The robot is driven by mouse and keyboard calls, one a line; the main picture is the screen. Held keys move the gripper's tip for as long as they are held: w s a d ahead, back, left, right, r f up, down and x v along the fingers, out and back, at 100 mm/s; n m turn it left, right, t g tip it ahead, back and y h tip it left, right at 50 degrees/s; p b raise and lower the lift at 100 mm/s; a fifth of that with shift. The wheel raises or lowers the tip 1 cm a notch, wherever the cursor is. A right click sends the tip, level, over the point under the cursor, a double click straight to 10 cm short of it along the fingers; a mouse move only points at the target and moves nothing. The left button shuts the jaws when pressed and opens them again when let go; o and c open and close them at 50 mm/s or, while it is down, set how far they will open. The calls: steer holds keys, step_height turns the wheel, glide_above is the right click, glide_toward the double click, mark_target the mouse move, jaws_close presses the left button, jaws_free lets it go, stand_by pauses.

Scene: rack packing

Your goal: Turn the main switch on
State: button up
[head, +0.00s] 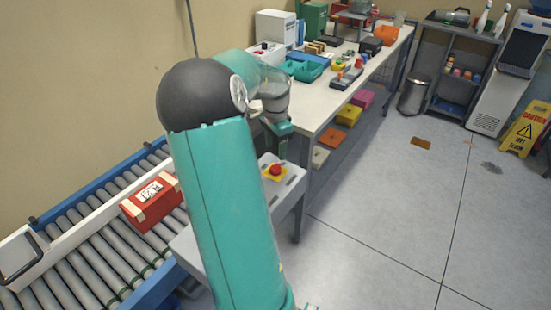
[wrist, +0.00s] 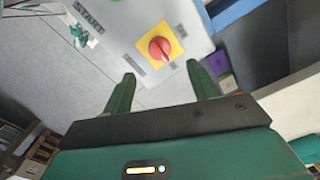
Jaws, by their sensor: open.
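The main switch (wrist: 159,48), a red rotary knob on a yellow square plate, sits on a light grey panel (wrist: 118,18) in the wrist view. In the head view the switch (head: 276,170) shows on the grey stand (head: 291,192) beside the conveyor. My gripper (wrist: 160,72) is open, its two green fingers apart with nothing between them. The fingers point toward the switch, and the knob appears just beyond the fingertips, roughly centred between them. My gripper (head: 279,146) also shows in the head view, just above the switch, partly behind my arm.
A START label (wrist: 88,30) is on the panel. A roller conveyor (head: 95,245) carries a red box (head: 150,203) at left. A workbench (head: 318,98) with bins and tools stands behind. A wet-floor sign (head: 525,125) stands at far right. The floor at right is mostly clear.

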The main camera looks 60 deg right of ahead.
step_height(320, 180, up, 6)
steer(key=shift+f, duration=0.15)
stand_by(0.3)
steer(key=w+a+r+n+t, duration=0.15)
steer(key=w+a+n, duration=0.25)
steer(key=a, duration=0.5)
steer(key=w+a+r+n+t, duration=0.1)
steer(key=w+a+r+n, duration=0.25)
steer(key=a, duration=0.55)
steer(key=w+a+r+n+t, duration=0.1)
steer(key=w+a+r+n, duration=0.2)
steer(key=a, duration=0.5)
steer(key=s+a+n+t, duration=0.1)
steer(key=s+a+n, duration=0.2)
steer(key=a+n, duration=0.4)
steer(key=s+a+n+t, duration=0.1)
steer(key=s+a+n, duration=0.3)
steer(key=a, duration=1.2)
steer(key=n, duration=0.3)
steer(key=shift+f, duration=0.25)
